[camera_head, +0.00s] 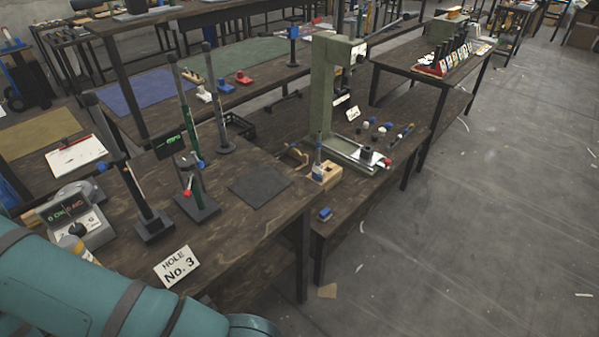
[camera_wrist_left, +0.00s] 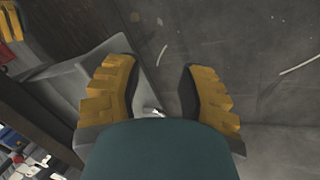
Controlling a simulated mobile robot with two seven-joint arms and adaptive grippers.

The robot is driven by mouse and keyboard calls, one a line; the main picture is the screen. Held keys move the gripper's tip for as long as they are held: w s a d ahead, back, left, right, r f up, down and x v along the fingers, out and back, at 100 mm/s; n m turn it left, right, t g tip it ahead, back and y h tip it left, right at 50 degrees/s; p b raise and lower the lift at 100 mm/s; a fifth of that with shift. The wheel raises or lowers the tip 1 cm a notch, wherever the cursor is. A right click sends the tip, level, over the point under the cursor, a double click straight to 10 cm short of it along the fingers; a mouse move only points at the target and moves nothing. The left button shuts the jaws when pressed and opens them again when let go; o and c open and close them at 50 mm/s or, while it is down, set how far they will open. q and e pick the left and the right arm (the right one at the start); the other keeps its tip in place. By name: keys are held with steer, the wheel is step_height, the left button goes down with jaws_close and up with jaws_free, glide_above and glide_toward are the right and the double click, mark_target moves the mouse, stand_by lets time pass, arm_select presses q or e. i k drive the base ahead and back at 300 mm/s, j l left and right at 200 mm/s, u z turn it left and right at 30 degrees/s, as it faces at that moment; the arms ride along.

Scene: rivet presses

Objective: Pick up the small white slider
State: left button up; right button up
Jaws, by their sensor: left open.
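The front bench carries upright posts on dark bases (camera_head: 155,225), a meter box (camera_head: 75,218), a sign reading HOLE No. 3 (camera_head: 177,266) and a dark mat (camera_head: 260,186). A green press (camera_head: 323,95) stands behind. The floor (camera_head: 490,200) at right is mostly clear.

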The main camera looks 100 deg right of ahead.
mark_target(317, 170)
steer(key=j+z, duration=0.15)
steer(key=z, duration=0.25)
steer(key=k+j+z, duration=0.1)
steer(key=z, duration=0.3)
steer(key=j+z, duration=0.1)
steer(key=z, duration=0.8)
steer(key=i+l+z, duration=0.1)
steer(key=z, duration=0.3)
steer(key=i+z, duration=0.1)
steer(key=z, duration=0.8)
steer(key=i+z, duration=0.1)
steer(key=z, duration=0.35)
steer(key=i+l, duration=1.3)
steer(key=l, duration=0.2)
steer(key=i+l+u, duration=0.1)
steer(key=i+l, duration=0.25)
steer(key=i+l+u, duration=0.1)
steer(key=i+l, duration=0.2)
steer(key=l, duration=0.2)
steer(key=l+u, duration=0.1)
steer(key=u, duration=1.45)
steer(key=i+l, duration=0.05)
